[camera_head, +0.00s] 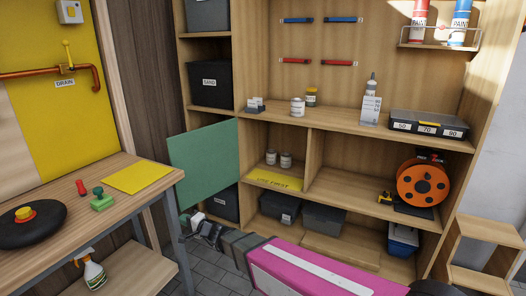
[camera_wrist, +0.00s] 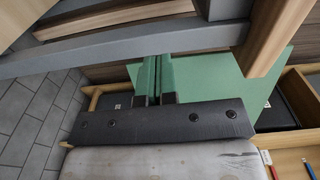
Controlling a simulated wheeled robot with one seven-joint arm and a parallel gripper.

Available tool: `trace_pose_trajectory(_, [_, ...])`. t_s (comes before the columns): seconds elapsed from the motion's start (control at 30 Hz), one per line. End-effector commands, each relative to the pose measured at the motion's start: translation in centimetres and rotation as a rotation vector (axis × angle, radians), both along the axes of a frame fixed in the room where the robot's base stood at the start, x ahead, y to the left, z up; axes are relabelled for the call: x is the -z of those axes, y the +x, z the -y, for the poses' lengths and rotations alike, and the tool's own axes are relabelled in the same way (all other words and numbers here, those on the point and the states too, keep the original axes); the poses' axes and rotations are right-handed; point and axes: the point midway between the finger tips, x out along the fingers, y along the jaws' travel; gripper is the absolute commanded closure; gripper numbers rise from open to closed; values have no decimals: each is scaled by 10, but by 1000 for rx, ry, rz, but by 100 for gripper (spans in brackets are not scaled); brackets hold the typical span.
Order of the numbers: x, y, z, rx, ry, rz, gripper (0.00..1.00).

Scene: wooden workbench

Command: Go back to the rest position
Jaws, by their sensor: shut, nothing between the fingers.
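My gripper (camera_head: 203,226) is low in the head view, in front of the shelf unit's lower left part and near the bottom of an open green door (camera_head: 204,157). My arm reaches toward it from the lower right. In the wrist view my gripper (camera_wrist: 156,72) has its two fingers close together, with nothing seen between them. The green door (camera_wrist: 223,80) fills the area behind and to the right of the fingers there. I cannot tell whether the gripper touches the door.
A wooden workbench (camera_head: 146,205) with a grey metal leg stands left of the gripper; grey bars cross the wrist view's top. The shelf unit (camera_head: 330,120) holds bins, cans and an orange reel (camera_head: 424,185). Tiled floor (camera_head: 213,279) shows between bench and shelf.

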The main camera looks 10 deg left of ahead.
Motion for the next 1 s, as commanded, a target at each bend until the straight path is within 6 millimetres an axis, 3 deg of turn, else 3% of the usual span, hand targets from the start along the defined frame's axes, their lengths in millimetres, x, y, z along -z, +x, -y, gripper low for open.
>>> trace_pose_trajectory(0.17, [-5, 12, 37, -47, -68, 69, 100])
trace_pose_trajectory(0.47, [6, 33, 136, -182, -319, 172, 100])
trace_pose_trajectory(0.77, [37, 41, 266, -293, -679, 146, 100])
trace_pose_trajectory(1.0, [60, 37, 392, -329, -1016, 24, 100])
